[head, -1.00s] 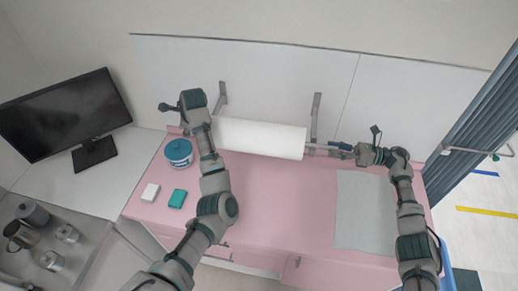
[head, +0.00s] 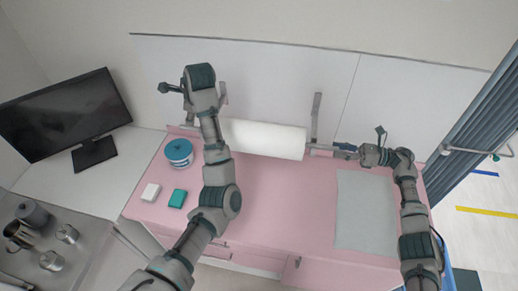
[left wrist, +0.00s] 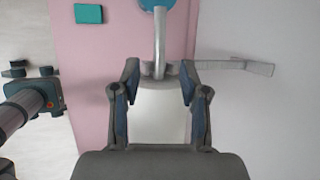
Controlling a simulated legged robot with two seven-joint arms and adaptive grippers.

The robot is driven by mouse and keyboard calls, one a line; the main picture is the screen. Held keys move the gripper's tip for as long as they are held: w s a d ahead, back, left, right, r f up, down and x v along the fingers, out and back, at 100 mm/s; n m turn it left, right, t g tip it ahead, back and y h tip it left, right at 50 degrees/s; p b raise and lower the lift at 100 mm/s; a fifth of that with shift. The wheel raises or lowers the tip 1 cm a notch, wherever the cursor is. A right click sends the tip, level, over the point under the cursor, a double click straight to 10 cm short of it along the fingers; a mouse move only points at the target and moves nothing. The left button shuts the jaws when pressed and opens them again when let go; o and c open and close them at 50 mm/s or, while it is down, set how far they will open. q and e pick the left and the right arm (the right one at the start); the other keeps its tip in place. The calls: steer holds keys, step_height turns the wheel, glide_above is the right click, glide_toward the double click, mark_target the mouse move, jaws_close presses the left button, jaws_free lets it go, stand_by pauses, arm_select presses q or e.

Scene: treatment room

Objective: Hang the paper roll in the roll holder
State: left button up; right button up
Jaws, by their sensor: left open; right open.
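The white paper roll (head: 263,139) lies level in front of the back panel, with a grey rod (head: 320,147) sticking out at its right end. The roll holder has two grey brackets on the panel; the right bracket (head: 315,115) meets the rod near the roll's end. I cannot tell whether the rod rests in it. My right gripper (head: 343,151) is open at the rod's right end. In the left wrist view my open left gripper (left wrist: 160,78) is above the roll (left wrist: 158,115), rod (left wrist: 160,35) and left bracket (left wrist: 235,65). My arm hides that end in the head view.
A grey sheet (head: 364,215) lies at right. A monitor (head: 65,115) stands at far left. The counter's middle is clear.

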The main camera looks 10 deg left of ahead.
steer(key=d, duration=0.6)
steer(key=shift+w+d, duration=0.2)
steer(key=shift+d, duration=0.05)
arm_select(q)
steer(key=shift+a, duration=0.2)
arm_select(e)
steer(key=shift+a+f, duration=0.1)
steer(key=shift+a, duration=0.1)
arm_select(q)
steer(key=shift+d, duration=0.1)
arm_select(e)
steer(key=shift+d, duration=0.1)
